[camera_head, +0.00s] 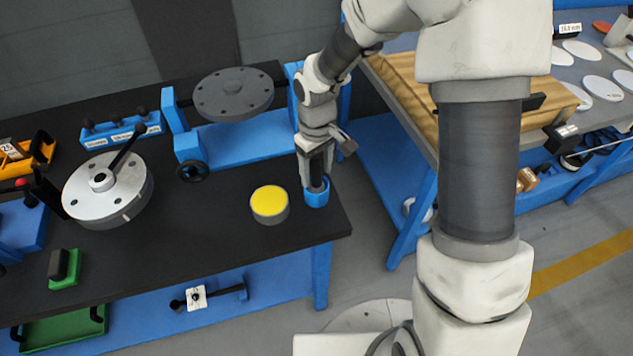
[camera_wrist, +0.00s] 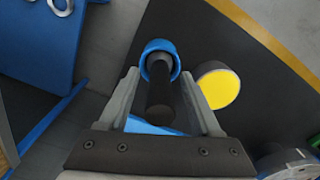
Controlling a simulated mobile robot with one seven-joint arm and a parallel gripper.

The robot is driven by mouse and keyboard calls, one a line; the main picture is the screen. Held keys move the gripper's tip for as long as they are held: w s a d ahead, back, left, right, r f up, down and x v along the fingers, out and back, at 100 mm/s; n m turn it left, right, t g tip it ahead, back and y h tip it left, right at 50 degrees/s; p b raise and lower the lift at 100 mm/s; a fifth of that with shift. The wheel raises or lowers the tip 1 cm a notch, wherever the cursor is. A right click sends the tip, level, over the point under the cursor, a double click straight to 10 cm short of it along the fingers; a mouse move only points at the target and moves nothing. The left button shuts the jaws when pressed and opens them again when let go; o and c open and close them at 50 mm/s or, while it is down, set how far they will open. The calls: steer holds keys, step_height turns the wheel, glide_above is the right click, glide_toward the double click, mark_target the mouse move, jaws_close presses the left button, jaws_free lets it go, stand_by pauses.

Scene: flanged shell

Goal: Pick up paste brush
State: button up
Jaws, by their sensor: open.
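The paste brush appears to be the thick dark handle (camera_wrist: 160,92) standing in a blue cup; its bristles are hidden. The blue cup (camera_head: 316,195) stands at the right front corner of the black bench top, and its rim also shows in the wrist view (camera_wrist: 158,46). My gripper (camera_head: 318,168) is right above the cup, pointing down. In the wrist view my gripper (camera_wrist: 158,78) is open, with one finger on each side of the handle. Whether the fingers touch it, I cannot tell. A round grey tin with a yellow top (camera_head: 269,203) stands just left of the cup.
A blue stand with a grey disc (camera_head: 233,93) is close behind my gripper. A silver flanged shell with a lever (camera_head: 108,190) is at the left of the black bench (camera_head: 215,225). A second bench with a wooden board (camera_head: 410,85) stands at the right, across a gap.

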jaws_close()
stand_by(0.3)
step_height(320, 180, up, 10)
steer(key=shift+p, duration=0.6)
